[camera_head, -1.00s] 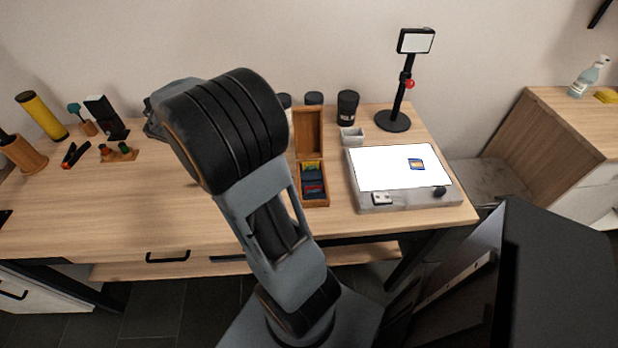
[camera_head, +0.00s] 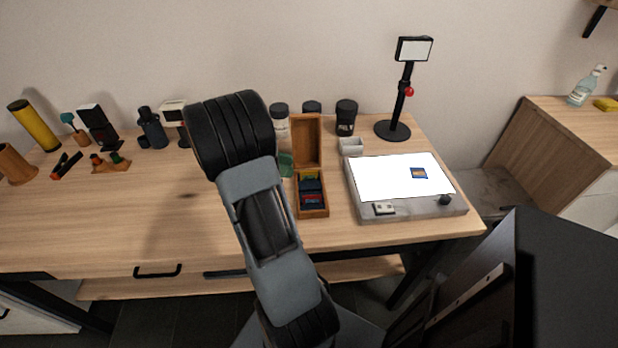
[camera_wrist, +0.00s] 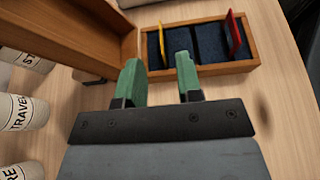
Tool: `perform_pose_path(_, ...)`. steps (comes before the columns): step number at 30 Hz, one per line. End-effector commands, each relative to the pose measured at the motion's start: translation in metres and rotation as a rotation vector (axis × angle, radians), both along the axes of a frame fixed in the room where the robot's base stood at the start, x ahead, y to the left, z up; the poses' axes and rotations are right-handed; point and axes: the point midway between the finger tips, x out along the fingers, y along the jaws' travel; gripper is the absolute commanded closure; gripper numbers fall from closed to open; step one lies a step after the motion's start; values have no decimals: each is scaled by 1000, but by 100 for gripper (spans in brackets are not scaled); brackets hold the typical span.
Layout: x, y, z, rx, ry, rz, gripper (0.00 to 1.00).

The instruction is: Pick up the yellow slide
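There the yellow slide is too small to make out surely. My gripper (camera_wrist: 159,82) has green fingertips, set apart with nothing between them. In the head view one green fingertip shows left of the box; my arm hides the rest.
A light box (camera_head: 372,180) with another slide (camera_head: 419,173) on it lies right of the slide box. A small grey tray (camera_head: 351,145), labelled jars (camera_wrist: 17,112) and a stand (camera_head: 393,130) are close by.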

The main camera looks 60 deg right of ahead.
Motion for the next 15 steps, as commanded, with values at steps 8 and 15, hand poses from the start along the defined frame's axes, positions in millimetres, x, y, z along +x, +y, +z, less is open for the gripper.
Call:
perform_pose_path(8, -25, -16, -14, 1, 0, -4, 67)
perform_pose_path(15, -39, -27, -20, 1, 0, -2, 67)
